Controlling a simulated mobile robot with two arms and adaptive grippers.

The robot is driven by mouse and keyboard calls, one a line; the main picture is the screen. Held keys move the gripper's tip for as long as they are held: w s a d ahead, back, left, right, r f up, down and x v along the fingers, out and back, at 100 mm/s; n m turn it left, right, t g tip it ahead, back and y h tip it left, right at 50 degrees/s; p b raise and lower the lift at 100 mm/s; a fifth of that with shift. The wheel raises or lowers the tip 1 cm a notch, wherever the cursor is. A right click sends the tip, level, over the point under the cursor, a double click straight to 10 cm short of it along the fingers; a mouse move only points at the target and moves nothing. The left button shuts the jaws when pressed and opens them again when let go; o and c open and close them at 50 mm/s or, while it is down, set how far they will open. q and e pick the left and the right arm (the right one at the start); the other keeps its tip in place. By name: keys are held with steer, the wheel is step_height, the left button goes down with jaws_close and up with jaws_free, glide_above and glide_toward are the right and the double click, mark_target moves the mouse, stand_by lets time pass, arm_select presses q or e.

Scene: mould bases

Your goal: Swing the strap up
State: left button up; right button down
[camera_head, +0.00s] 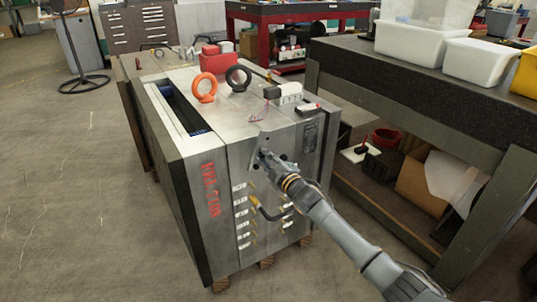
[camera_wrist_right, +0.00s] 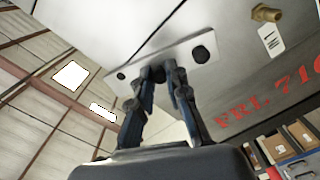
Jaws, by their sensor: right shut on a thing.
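The strap is a flat metal plate with dark holes on the face of the steel mould base (camera_head: 222,165). In the right wrist view the strap (camera_wrist_right: 204,53) runs across the picture at a slant, with a hole near each end. My right gripper (camera_wrist_right: 160,74) has its two blue-grey fingers shut on the strap's edge between these holes. In the head view the right gripper (camera_head: 266,158) is at the upper part of the mould's front face and partly hides the strap (camera_head: 262,140). My left gripper is not in view.
An orange lifting ring (camera_head: 204,88) and a black ring (camera_head: 238,78) stand on the mould's top. Brass fittings and white labels line its front face. A dark workbench (camera_head: 430,75) with white bins stands close on the right.

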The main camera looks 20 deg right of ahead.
steer(key=shift+a+r+n, duration=0.35)
steer(key=shift+a+n, duration=0.4)
steer(key=shift+n, duration=0.45)
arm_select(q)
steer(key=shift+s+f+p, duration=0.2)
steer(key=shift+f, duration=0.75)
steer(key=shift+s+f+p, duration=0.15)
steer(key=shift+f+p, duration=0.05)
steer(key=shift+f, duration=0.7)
arm_select(e)
steer(key=shift+s+a+f+n, duration=0.1)
steer(key=shift+a+n, duration=0.35)
steer(key=shift+n, duration=0.35)
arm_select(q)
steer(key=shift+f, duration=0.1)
arm_select(e)
steer(key=shift+f, duration=0.1)
steer(key=c, duration=1.6)
jaws_free()
steer(key=shift+a, duration=0.1)
steer(key=shift+o, duration=0.2)
steer(key=shift+s+d, duration=0.25)
steer(key=shift+s, duration=0.2)
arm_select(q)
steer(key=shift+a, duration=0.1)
arm_select(e)
steer(key=s, duration=1.1)
steer(key=shift+d, duration=0.45)
